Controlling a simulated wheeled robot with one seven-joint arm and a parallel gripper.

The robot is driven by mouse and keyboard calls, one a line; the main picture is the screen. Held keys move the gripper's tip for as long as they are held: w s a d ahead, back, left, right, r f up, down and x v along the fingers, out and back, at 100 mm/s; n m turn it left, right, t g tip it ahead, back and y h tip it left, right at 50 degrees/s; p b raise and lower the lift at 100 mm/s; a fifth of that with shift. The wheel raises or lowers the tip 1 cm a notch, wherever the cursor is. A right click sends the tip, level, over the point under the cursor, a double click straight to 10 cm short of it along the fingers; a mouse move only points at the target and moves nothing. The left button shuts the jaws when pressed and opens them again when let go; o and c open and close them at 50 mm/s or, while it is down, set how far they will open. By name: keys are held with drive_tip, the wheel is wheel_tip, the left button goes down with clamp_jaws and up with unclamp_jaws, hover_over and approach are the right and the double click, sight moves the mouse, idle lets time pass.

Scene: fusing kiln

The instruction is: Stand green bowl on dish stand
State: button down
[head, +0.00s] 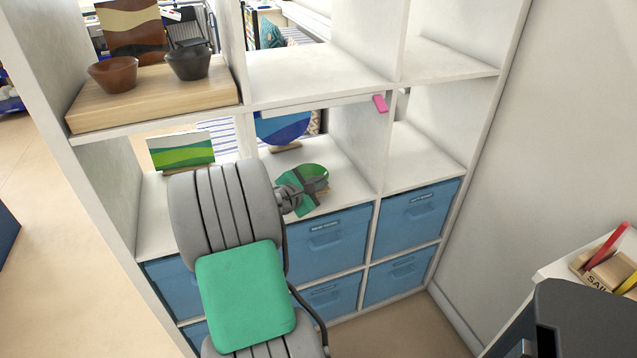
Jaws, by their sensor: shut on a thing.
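The green bowl (314,170), patterned in lighter and darker greens, is tilted up on edge in the middle cubby of the shelf's middle row. My gripper (310,186) reaches in from the left and is shut on it, with dark fingers across its face. A small brown bit shows at the bowl's right side and may be the dish stand, but the bowl and gripper hide most of it. I cannot tell whether the bowl touches a stand or the shelf board.
A blue dish (283,127) on a wooden stand is behind the bowl. A green striped panel (181,149) stands in the left cubby. Two bowls (113,74) sit on a wooden block (150,97) above. The right cubby (423,160) is empty. Blue bins (327,246) fill the lower rows.

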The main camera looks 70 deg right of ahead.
drive_tip(key=shift+f, duration=0.25)
idle(0.7)
drive_tip(key=c, duration=1.5)
unclamp_jaws()
drive_tip(key=p+v, duration=0.4)
drive_tip(key=v, duration=0.7)
drive_tip(key=shift+a, duration=0.35)
drive_tip(key=shift+r, duration=0.15)
